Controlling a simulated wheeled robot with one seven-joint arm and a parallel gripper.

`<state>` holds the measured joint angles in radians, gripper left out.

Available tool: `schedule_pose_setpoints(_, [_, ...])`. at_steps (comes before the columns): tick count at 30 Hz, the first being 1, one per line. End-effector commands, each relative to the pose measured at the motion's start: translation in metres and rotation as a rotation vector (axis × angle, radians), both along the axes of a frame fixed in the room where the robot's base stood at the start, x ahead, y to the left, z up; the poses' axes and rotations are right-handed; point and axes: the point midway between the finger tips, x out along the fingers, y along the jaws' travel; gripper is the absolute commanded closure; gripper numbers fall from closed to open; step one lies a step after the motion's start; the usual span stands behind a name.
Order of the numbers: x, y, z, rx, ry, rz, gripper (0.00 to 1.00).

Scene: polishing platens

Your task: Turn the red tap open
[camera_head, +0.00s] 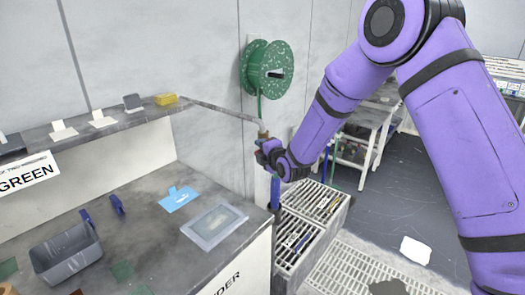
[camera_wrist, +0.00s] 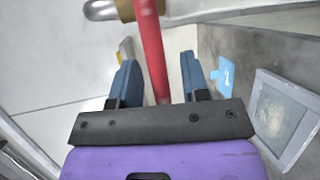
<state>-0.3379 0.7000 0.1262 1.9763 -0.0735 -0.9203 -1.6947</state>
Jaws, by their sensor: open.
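The red tap handle (camera_wrist: 153,52) is a long red lever in the wrist view, running down from the top edge. A brass fitting (camera_wrist: 125,10) and a grey metal spout or pipe (camera_wrist: 100,10) show beside its top end. My gripper (camera_wrist: 158,60) is open, with one blue-grey finger on each side of the lever. Gaps show between the lever and both fingers. In the head view my gripper (camera_head: 266,154) is at the brass fitting (camera_head: 263,134) below the end of the pipe. There the gripper hides most of the tap, and I cannot make out the red lever.
A grey bench (camera_head: 150,225) with a bin (camera_head: 68,254), a blue card (camera_head: 178,199) and a framed pad (camera_head: 214,224) lies left of the tap. A shelf (camera_head: 85,128) stands above it. A green hose reel (camera_head: 266,69) is on the wall. Slotted crates (camera_head: 300,235) stand below.

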Motion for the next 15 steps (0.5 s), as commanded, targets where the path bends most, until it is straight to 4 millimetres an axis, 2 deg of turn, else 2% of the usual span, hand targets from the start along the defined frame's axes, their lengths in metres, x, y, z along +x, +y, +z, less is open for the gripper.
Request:
schedule_pose_setpoints(4, [-0.0002,-0.0001,-0.0001,0.0,0.0,0.0,0.58])
schedule_pose_setpoints(9, [-0.0003,-0.0002,0.0,0.0,0.0,0.0,0.97])
schedule_pose_setpoints(10, [-0.0003,-0.0002,0.0,0.0,0.0,0.0,1.0])
schedule_pose_setpoints(15, [-0.0003,-0.0001,0.0,0.0,0.001,0.0,1.0])
